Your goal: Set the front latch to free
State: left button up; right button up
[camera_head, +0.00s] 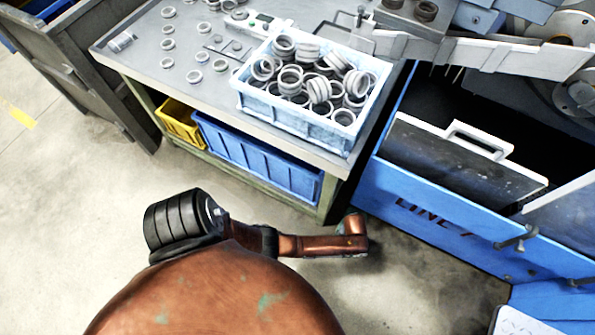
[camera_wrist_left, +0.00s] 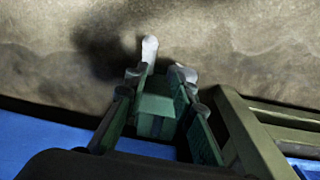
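On the blue front of the machine marked "LINE", a small metal latch-like handle (camera_head: 517,239) sticks out at the right; I cannot tell whether it is the front latch or how it is set. A second small metal handle (camera_head: 580,282) sits lower right. My left gripper (camera_wrist_left: 164,62) shows only in its wrist view, with its fingers apart and nothing between them. It is over the floor, away from the handles as far as I can see. My right gripper is in neither view.
A grey bench (camera_head: 140,62) holds a light blue crate (camera_head: 300,122) of metal rings. Blue (camera_head: 255,160) and yellow (camera_head: 180,122) bins sit beneath. A dark panel with a white handle (camera_head: 478,138) leans in the machine's opening. Open floor (camera_head: 60,230) lies left.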

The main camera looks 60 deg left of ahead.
pick_arm(q)
jog(key=s+a+f+m+t+h+b, duration=0.1)
jog(key=s+a+f+m+t+b, duration=0.15)
jog(key=s, duration=0.65)
jog(key=s+a+f+m+t+h+b, duration=0.15)
jog(key=s+f+b, duration=0.25)
jog(key=s, duration=0.5)
jog(key=s+r+m+t+b, duration=0.3)
jog(key=s+r+t+b, duration=0.2)
jog(key=s+r, duration=0.4)
jog(key=shift+s+d+b, duration=0.3)
jog(key=shift+s+b, duration=0.15)
jog(key=shift+s, duration=0.4)
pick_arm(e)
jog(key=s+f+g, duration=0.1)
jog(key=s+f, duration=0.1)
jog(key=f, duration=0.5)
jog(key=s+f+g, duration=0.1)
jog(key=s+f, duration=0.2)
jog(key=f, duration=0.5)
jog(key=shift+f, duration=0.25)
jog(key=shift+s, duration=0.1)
